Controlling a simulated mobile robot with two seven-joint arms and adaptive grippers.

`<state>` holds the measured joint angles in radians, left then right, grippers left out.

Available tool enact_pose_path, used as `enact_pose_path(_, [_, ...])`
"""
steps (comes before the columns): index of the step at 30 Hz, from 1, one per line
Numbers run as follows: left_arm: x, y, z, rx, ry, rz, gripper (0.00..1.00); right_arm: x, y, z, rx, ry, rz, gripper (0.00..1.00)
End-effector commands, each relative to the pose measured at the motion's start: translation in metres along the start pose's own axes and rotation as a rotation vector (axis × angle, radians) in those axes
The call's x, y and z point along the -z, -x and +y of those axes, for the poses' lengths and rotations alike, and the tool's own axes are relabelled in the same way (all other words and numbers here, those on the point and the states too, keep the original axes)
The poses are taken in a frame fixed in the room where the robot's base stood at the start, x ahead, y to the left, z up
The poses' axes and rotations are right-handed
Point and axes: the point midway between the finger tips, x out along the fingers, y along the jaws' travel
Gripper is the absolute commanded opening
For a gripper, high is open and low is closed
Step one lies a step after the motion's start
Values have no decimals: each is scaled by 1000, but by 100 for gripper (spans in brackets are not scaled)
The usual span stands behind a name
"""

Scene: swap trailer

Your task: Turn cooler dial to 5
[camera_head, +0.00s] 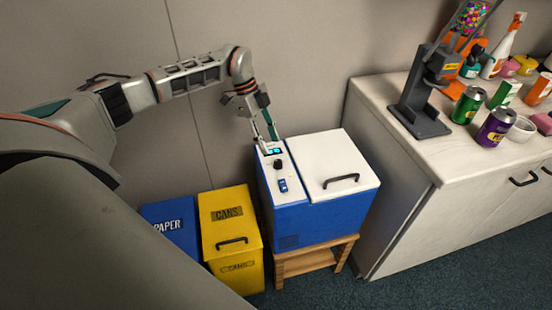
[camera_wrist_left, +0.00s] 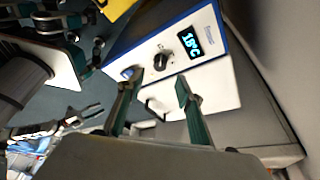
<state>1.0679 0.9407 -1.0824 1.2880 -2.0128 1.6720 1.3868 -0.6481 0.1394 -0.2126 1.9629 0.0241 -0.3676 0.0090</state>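The cooler (camera_head: 330,212) is a blue box with a white lid. Its white control strip holds a lit display (camera_head: 272,151), a black dial (camera_head: 278,165) and a blue switch (camera_head: 283,185). My left gripper (camera_head: 267,138) points down over the display end of the strip. In the left wrist view, my left gripper (camera_wrist_left: 157,81) is open and empty, its fingers spread. The dial (camera_wrist_left: 160,61) shows just beyond the gap between the fingertips, apparently untouched. A blurred gripper-like shape (camera_wrist_left: 72,121), perhaps my right gripper, is at lower left.
The cooler stands on a wooden stool (camera_head: 308,262). A yellow cans bin (camera_head: 218,205) and a blue paper bin (camera_head: 158,214) stand left of it. A counter (camera_head: 388,95) with a grey device (camera_head: 422,105), cans and bottles is at right. The wall is close behind.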

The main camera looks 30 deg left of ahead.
Motion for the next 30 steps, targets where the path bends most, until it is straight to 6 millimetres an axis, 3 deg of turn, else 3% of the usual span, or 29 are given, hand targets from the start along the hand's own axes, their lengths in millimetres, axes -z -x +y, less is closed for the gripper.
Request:
enact_pose_path(12, [2, -62, 1, -3, -4, 5, 36, -5, -2, -1, 0, 2, -4, 40])
enact_pose_path(25, [2, -72, 0, 0, -5, 4, 36, -3, -2, 0, -2, 4, -1, 40])
enact_pose_path(29, [2, -72, 0, 0, -5, 5, 2, -3, -2, 0, -2, 4, -1, 40])
enact_pose_path(30, [2, -72, 0, 0, -5, 5, 0, -3, -2, 1, -2, 4, -1, 40])
